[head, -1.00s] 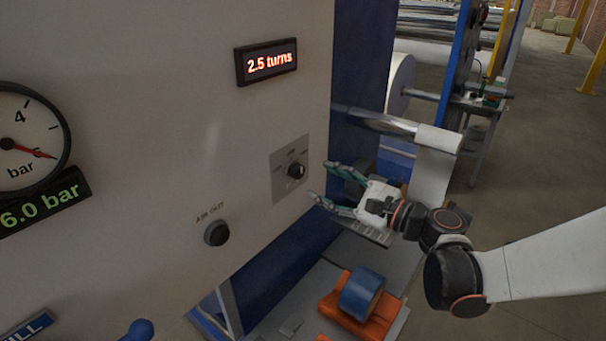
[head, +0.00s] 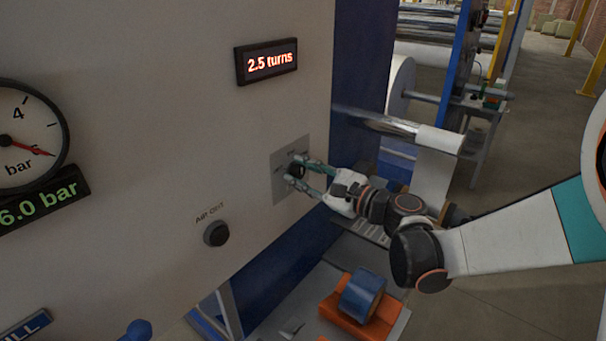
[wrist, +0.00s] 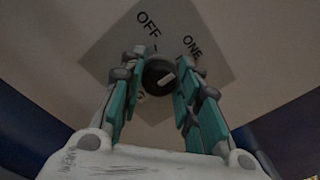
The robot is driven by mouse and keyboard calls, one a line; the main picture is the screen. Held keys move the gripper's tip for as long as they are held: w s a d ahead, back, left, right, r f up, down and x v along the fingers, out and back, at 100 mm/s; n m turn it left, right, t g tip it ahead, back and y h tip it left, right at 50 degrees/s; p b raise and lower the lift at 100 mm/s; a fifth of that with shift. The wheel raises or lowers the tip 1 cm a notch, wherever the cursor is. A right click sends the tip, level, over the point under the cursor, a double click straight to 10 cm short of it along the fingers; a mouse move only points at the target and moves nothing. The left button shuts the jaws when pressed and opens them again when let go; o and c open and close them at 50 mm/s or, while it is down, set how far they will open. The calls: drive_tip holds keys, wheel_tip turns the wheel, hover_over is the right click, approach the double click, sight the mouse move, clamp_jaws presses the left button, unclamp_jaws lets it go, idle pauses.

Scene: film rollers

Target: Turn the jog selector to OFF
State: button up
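The jog selector (head: 297,170) is a round black knob on a grey square plate (head: 279,187) on the cream panel. The wrist view shows the knob (wrist: 158,74) with a pale pointer line, between the labels OFF (wrist: 149,25) and ONE (wrist: 192,47); a third label below is mostly hidden. The pointer line slants toward the upper right, on the ONE side rather than at OFF. My gripper (head: 299,174) is at the plate, its teal fingers (wrist: 158,88) on either side of the knob. The fingers are apart; a gap seems to show beside the knob, so I see no firm hold.
A display (head: 266,62) above reads 2.5 turns, and a gauge (head: 30,140) is at the left. An orange block with a blue roll (head: 362,294) lies below my arm.

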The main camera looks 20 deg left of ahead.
drive_tip(key=shift+c, duration=0.6)
drive_tip(key=n+b, duration=0.1)
drive_tip(key=n, duration=0.4)
drive_tip(key=shift+f+n+b, duration=0.15)
drive_tip(key=shift+n+b, duration=0.15)
drive_tip(key=shift+b, duration=0.05)
drive_tip(key=n+b, duration=0.1)
drive_tip(key=n, duration=0.5)
drive_tip(key=shift+s+f, duration=0.1)
drive_tip(key=shift+n, duration=0.3)
drive_tip(key=o, duration=1.1)
drive_tip(key=shift+c, duration=0.2)
